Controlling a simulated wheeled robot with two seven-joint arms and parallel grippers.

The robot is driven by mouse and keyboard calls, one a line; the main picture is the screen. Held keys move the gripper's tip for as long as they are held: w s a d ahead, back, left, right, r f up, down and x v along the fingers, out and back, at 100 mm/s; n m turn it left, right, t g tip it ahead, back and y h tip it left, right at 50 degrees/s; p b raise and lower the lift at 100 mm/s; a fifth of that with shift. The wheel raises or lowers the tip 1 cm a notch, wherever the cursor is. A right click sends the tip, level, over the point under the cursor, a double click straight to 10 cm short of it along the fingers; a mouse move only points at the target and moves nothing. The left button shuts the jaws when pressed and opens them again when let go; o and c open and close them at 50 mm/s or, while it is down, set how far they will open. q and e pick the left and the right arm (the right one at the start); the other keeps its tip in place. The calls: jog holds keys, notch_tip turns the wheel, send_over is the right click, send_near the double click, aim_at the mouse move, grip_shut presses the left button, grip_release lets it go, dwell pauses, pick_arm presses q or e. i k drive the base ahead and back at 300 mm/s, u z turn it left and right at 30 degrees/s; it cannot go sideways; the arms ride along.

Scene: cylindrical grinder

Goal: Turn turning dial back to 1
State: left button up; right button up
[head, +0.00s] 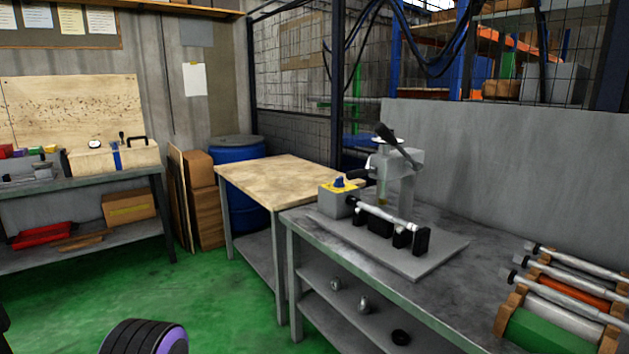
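The turning dial (339,182) is a small blue knob on the yellow top of a grey box (335,202). The box sits at the left end of the cylindrical grinder's grey base plate (425,260), on the metal workbench. The dial's numbers and the setting it points to are too small to read. The grinder (400,170) is a grey upright unit with a dark lever, behind a horizontal shaft (385,214) on black supports. Neither of my grippers shows. A black rounded part with a purple ring at the bottom left looks like part of my arm.
A wooden-topped table (280,175) adjoins the workbench (310,232) on the left. A rack of metal shafts and coloured rolls (560,300) lies at the bench's right end. A blue barrel (238,195) stands behind the table. The green floor (190,290) at left is open.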

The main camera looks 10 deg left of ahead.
aim_at(339, 183)
jog(key=u, duration=1.35)
jog(key=i, duration=2.6)
jog(key=z, duration=2.55)
